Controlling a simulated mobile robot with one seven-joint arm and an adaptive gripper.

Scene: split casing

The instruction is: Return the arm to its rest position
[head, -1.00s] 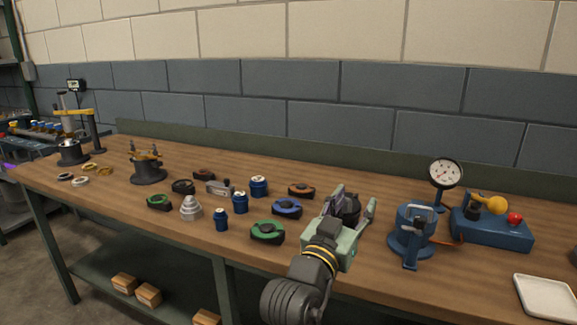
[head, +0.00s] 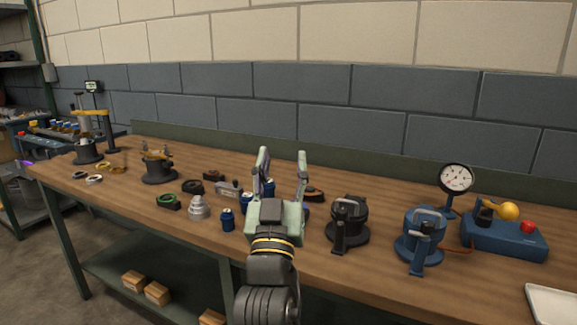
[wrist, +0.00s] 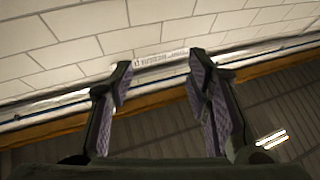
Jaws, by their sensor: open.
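My gripper (head: 282,165) is open and empty in the head view, raised above the middle of the bench with its fingers pointing up. It hides part of the bench behind it, including some of the blue cans and coloured parts. In the wrist view my gripper (wrist: 160,78) shows two spread fingers with nothing between them. Beyond them are a pale block wall and a dark ceiling area. My arm comes up from the bottom of the head view.
A dark casing (head: 347,226) and a blue casing (head: 420,238) stand right of my gripper. A dial gauge (head: 456,178), a blue fixture (head: 503,238) and a white tray (head: 552,304) are farther right. A black pot (head: 159,170) and small parts stand left.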

